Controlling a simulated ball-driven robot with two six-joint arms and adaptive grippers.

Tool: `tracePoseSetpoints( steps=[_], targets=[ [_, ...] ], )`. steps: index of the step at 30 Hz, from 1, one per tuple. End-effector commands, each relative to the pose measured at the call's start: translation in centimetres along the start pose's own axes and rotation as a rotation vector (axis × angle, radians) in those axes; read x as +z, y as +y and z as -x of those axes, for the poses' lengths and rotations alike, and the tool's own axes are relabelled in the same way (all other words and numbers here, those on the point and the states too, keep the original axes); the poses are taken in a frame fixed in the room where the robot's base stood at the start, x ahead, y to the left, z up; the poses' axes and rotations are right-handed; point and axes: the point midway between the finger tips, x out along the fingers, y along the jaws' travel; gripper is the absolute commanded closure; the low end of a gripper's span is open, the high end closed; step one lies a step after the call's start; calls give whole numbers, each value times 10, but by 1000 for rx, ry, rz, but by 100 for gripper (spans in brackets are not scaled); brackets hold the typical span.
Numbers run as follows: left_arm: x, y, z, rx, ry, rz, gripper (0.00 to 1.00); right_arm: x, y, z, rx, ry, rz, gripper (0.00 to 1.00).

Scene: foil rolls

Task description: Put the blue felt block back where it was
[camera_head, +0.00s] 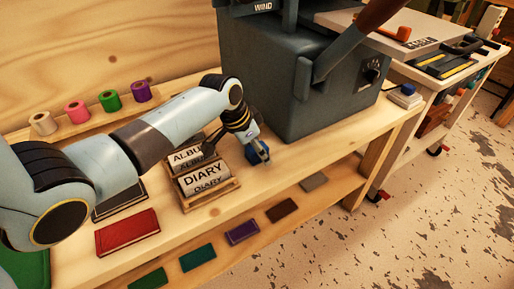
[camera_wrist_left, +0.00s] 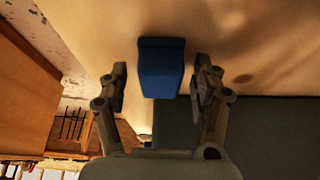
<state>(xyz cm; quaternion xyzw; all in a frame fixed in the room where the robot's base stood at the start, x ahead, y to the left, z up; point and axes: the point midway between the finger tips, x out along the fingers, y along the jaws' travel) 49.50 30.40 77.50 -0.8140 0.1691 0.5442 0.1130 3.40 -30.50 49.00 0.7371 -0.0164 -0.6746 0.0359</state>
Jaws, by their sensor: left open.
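The blue felt block (camera_head: 260,154) is on the wooden bench top, between the DIARY rack and the dark grey machine. It also shows in the left wrist view (camera_wrist_left: 160,68), with a visible gap to the finger on each side. My left gripper (camera_head: 251,147) reaches down over the block from the left and partly hides it. In the left wrist view my left gripper (camera_wrist_left: 161,80) is open, with its fingertips on either side of the block. My right gripper is in neither view.
A wooden rack (camera_head: 210,194) with ALBUM and DIARY rolls stands close left of the gripper. The dark grey machine (camera_head: 265,85) stands behind it. A red book (camera_head: 127,233) lies at the front left. Several coloured rolls (camera_head: 110,101) stand at the back. Coloured pieces (camera_head: 243,231) lie on the lower shelf.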

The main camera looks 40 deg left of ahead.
Motion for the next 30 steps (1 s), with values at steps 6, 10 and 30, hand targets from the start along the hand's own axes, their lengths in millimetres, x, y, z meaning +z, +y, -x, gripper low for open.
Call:
tracePoseSetpoints(
  steps=[6, 10, 30],
  targets=[
    [-2, -1, 14, -3, 2, -1, 35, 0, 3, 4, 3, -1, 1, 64],
    [-2, -1, 41, -3, 1, -3, 35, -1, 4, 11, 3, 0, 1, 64],
    [-1, 0, 123, 0, 0, 1, 35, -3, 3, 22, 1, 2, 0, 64]
  ],
)
